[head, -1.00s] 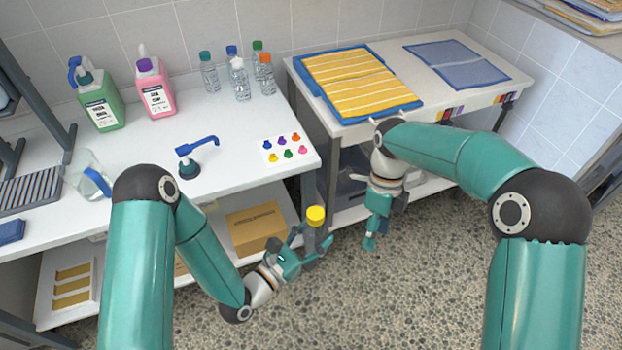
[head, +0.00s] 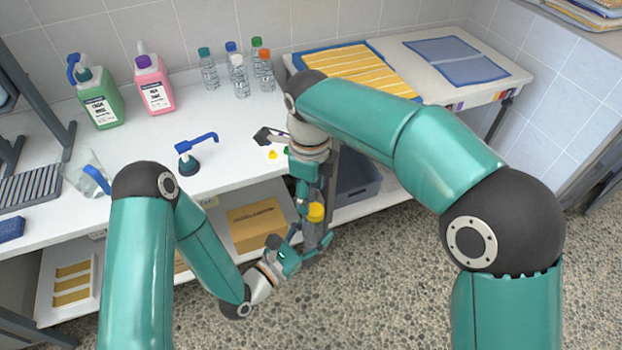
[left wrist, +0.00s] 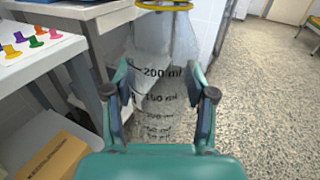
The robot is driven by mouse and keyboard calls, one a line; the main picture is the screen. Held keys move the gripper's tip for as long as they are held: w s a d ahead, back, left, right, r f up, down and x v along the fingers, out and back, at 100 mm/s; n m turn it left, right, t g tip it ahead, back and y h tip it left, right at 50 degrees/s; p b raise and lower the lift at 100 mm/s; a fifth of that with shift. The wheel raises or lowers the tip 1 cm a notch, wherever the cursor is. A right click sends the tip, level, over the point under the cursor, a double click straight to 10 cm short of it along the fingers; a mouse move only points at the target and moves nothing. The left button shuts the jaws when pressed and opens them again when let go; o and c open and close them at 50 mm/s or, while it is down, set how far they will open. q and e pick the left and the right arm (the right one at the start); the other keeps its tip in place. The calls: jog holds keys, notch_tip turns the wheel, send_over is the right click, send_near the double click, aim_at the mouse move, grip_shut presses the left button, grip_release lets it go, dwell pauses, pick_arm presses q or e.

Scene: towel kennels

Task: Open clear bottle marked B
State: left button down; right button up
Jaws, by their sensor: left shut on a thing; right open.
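My left gripper (head: 308,240) is shut on a clear bottle with a yellow cap (head: 316,212), held upright in front of the tables. In the left wrist view the clear bottle (left wrist: 157,85) stands between the fingers, with black ml graduations and a yellow ring at its top. No letter B is readable on the visible side. My right gripper (head: 307,203) is open and points down at the yellow cap, its fingers right beside it. Whether they touch the cap cannot be told. The right hand partly hides the bottle.
Several small clear bottles with coloured caps (head: 239,77) stand at the back of the white table (head: 235,120). A cardboard box (head: 257,224) sits on the lower shelf.

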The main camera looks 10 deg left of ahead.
aim_at(315, 229)
jog(key=shift+f, duration=1.9)
